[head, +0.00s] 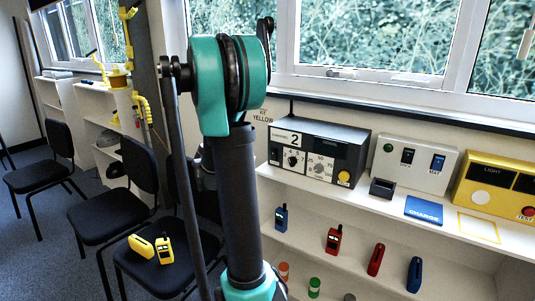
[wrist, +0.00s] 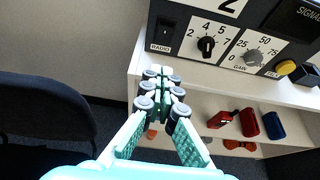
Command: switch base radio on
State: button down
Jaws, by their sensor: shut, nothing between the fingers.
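The base radio (head: 318,152) is a dark box with a pale front panel marked 2, standing on the white shelf top below the window. In the wrist view the radio (wrist: 245,45) fills the upper right. Its black rocker switch (wrist: 164,33) labelled RADIO is at the panel's left end; I cannot tell which way it is set. My gripper (wrist: 160,88) is shut and empty, below the switch in the picture and apart from it, near the shelf's left corner. My arm hides the gripper in the head view.
The panel has a black numbered knob (wrist: 206,44), a grey gain knob (wrist: 254,56) and a yellow button (head: 344,177). A white switch box (head: 413,162) and a yellow box (head: 495,187) stand to the right. Black chairs (head: 115,200) stand left.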

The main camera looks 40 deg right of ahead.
jog(key=shift+w+d, duration=0.1)
jog(key=shift+d, duration=0.1)
send_near(272, 152)
notch_tip(272, 152, down, 4)
jog(key=d, duration=0.2)
jog(key=shift+w+d+r, duration=0.25)
jog(key=shift+w+d, duration=0.25)
jog(key=shift+d, duration=0.05)
jog(key=shift+w+d+r, duration=0.25)
jog(key=shift+w+d, duration=0.3)
jog(key=shift+w+d+r, duration=0.15)
jog(key=shift+d+r, duration=0.05)
jog(key=shift+d, duration=0.15)
jog(key=shift+d, duration=0.1)
